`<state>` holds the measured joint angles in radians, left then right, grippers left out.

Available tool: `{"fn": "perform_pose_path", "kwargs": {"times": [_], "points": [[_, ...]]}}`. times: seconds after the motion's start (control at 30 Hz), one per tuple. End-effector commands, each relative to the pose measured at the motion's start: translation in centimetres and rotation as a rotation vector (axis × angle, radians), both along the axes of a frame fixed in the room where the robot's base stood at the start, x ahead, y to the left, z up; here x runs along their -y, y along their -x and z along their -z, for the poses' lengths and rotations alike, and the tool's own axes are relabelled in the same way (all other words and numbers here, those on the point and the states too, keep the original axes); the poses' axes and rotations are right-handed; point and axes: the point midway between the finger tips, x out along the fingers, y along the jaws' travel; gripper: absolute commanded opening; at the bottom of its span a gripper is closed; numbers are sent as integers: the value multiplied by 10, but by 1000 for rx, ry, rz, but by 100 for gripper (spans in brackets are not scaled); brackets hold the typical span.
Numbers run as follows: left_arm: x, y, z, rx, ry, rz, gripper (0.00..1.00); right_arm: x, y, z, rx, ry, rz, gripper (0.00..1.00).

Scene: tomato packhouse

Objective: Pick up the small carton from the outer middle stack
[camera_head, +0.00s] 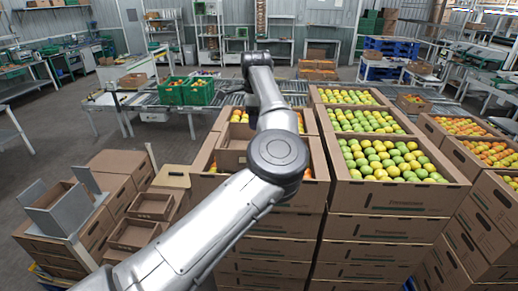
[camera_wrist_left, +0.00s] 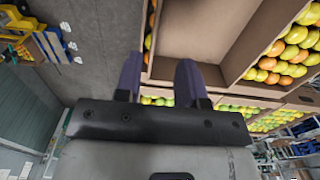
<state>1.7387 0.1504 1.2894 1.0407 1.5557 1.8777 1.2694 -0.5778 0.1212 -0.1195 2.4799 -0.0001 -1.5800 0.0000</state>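An empty small brown carton (camera_head: 231,159) sits on the fruit in a large carton (camera_head: 222,191) at the top of the middle stack, partly hidden by my left arm in the head view. In the left wrist view the bare inside of the small carton (camera_wrist_left: 198,32) shows at the top, with fruit on both sides. My left gripper (camera_wrist_left: 160,76) has two dark purple fingers spread apart at its near edge. I cannot tell whether a carton wall is between them or whether they touch it. The left fingers are hidden in the head view. My right gripper is not in view.
Stacks of fruit-filled large cartons (camera_head: 386,198) stand to the right. At the left are more empty small cartons (camera_head: 151,206) beside larger boxes (camera_head: 117,162). Green crates (camera_head: 188,91) stand on a roller conveyor behind. Open floor lies at the far left.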

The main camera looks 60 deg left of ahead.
Motion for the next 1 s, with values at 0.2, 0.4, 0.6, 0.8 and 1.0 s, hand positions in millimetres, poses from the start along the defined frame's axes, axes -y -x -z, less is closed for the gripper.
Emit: {"fn": "perform_pose_path", "kwargs": {"times": [0.2, 0.4, 0.6, 0.8, 1.0], "points": [[0, 0, 32, -4, -1, -19, 36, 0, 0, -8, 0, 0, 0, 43], [0, 0, 63, -3, -2, -16, 36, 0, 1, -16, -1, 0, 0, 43], [0, 0, 81, -2, -3, -16, 36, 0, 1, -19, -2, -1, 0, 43], [1, 1, 89, -3, -3, -15, 36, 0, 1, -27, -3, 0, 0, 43], [5, 2, 115, -5, -3, -15, 36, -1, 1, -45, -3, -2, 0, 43]]}}
